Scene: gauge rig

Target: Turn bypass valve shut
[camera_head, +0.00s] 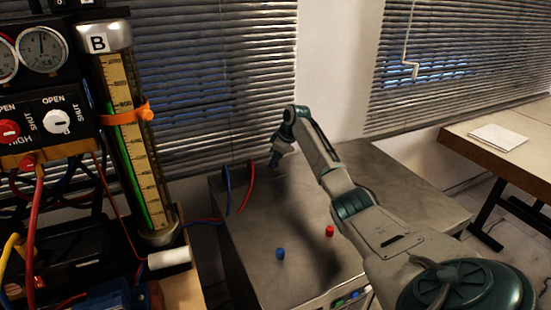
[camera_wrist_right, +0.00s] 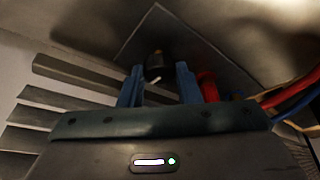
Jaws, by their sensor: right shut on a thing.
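My right gripper (camera_head: 275,160) reaches down to the far part of the metal bench, with blue fingertips. In the right wrist view its two blue fingers (camera_wrist_right: 157,88) are shut on a dark knob (camera_wrist_right: 155,62) with a white mark. It appears to be the bypass valve's knob, but no label shows. The knob cannot be made out in the head view. A red fitting (camera_wrist_right: 208,86) is just right of the fingers. My left gripper is not in view.
The metal bench (camera_head: 300,235) carries a blue cap (camera_head: 280,254) and a red cap (camera_head: 329,231). A blue hose (camera_head: 227,185) and a red hose (camera_head: 248,187) rise left of the gripper. A gauge panel with a red knob (camera_head: 9,131) and a white knob (camera_head: 57,121) stands at left.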

